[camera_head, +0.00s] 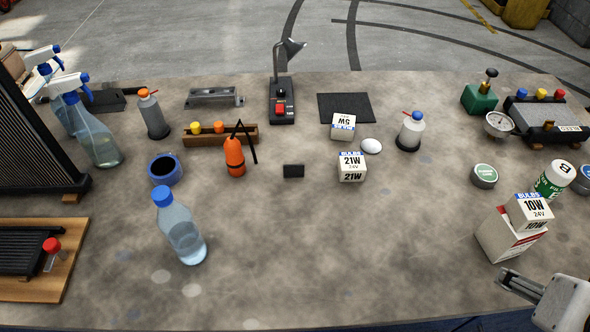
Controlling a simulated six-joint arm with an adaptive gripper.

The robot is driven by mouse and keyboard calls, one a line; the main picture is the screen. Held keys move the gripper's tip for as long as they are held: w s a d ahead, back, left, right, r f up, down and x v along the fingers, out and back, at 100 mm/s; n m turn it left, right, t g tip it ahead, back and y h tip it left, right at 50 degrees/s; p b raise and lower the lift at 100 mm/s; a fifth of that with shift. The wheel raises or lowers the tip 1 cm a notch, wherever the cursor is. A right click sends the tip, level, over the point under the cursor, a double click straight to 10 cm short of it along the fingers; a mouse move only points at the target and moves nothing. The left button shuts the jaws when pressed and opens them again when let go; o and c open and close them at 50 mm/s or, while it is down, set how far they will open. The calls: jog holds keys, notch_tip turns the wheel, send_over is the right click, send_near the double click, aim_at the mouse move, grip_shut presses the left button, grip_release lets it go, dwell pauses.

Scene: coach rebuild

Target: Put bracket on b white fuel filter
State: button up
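A grey metal bracket (213,97) lies at the back left of the table, apart from my gripper. A white cylinder with a green band and a black letter B (555,179), which looks like the B white fuel filter, stands at the right edge area. It is tilted in the picture, and its lower part is partly hidden behind a 10W bulb box (530,212). My gripper (508,284) is at the lower right corner, in front of the boxes and far from the bracket. Only part of it shows, and whether its fingers are apart is unclear.
The 10W box sits on a white and red box (508,236). A clear bottle (180,226) stands front left. The front middle is clear.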

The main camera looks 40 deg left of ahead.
jog(key=w+a+f+n+t+y, duration=0.1)
jog(key=w+a, duration=0.3)
jog(key=a, duration=0.3)
jog(key=w+a+f+n+y, duration=0.1)
jog(key=w+a+y, duration=0.15)
jog(key=a, duration=0.45)
jog(key=n+t+y, duration=0.2)
jog(key=n+y, duration=0.2)
jog(key=n, duration=0.1)
send_near(294, 169)
jog(key=shift+w+a, duration=0.2)
jog(key=shift+a, duration=0.15)
jog(key=shift+x, duration=1.3)
jog(key=shift+x, duration=2.6)
jog(key=shift+d+f, duration=0.1)
jog(key=shift+f, duration=0.05)
